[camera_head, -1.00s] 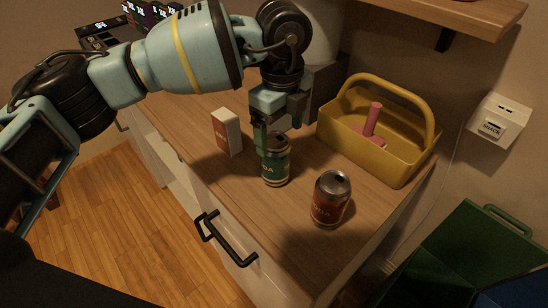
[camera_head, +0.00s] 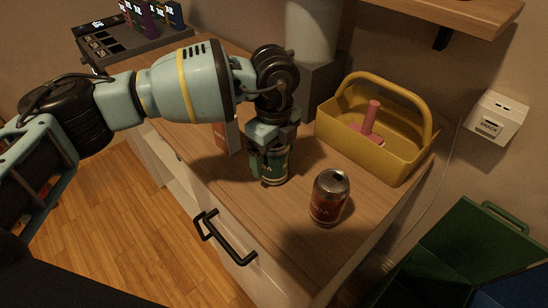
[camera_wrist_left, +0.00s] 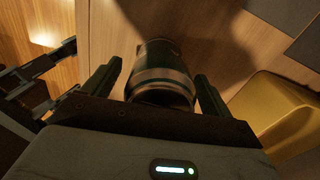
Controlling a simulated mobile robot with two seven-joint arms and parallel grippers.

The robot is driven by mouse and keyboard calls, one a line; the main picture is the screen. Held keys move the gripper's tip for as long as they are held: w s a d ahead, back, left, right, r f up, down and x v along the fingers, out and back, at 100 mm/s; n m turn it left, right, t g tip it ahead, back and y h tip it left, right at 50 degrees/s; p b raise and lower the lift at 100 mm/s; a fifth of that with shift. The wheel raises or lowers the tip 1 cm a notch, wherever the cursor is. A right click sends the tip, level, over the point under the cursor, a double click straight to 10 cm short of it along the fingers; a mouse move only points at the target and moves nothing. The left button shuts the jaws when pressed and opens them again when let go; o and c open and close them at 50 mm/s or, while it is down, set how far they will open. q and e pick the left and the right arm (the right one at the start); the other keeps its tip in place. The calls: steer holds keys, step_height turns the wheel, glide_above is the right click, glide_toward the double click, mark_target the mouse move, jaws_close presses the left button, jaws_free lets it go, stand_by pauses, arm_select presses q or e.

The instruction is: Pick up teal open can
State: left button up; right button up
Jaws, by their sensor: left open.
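The teal can (camera_head: 270,168) stands upright on the wooden counter in the head view, its top hidden by my left gripper. My left gripper (camera_head: 268,165) is lowered over it with its fingers down around the can's sides. In the left wrist view the can (camera_wrist_left: 161,75) sits between the two open fingers of the left gripper (camera_wrist_left: 158,88), with a visible gap on each side. My right gripper is not in view.
A red-brown can (camera_head: 329,198) stands to the right on the counter. A white and red carton (camera_head: 224,138) stands close behind on the left, partly hidden. A yellow caddy (camera_head: 375,150) with a pink-handled item is at the back right. A drawer handle (camera_head: 228,240) is in front.

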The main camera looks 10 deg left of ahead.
arm_select(q)
steer(key=c, duration=1)
steer(key=shift+c, duration=0.3)
steer(key=shift+r, duration=0.85)
steer(key=shift+s+r, duration=0.2)
steer(key=shift+r, duration=0.3)
steer(key=shift+s+r, duration=0.15)
steer(key=shift+r, duration=0.3)
steer(key=s+d+r, duration=0.1)
steer(key=s+d, duration=0.1)
steer(key=s, duration=1.3)
steer(key=shift+d+r, duration=0.15)
steer(key=shift+r, duration=0.05)
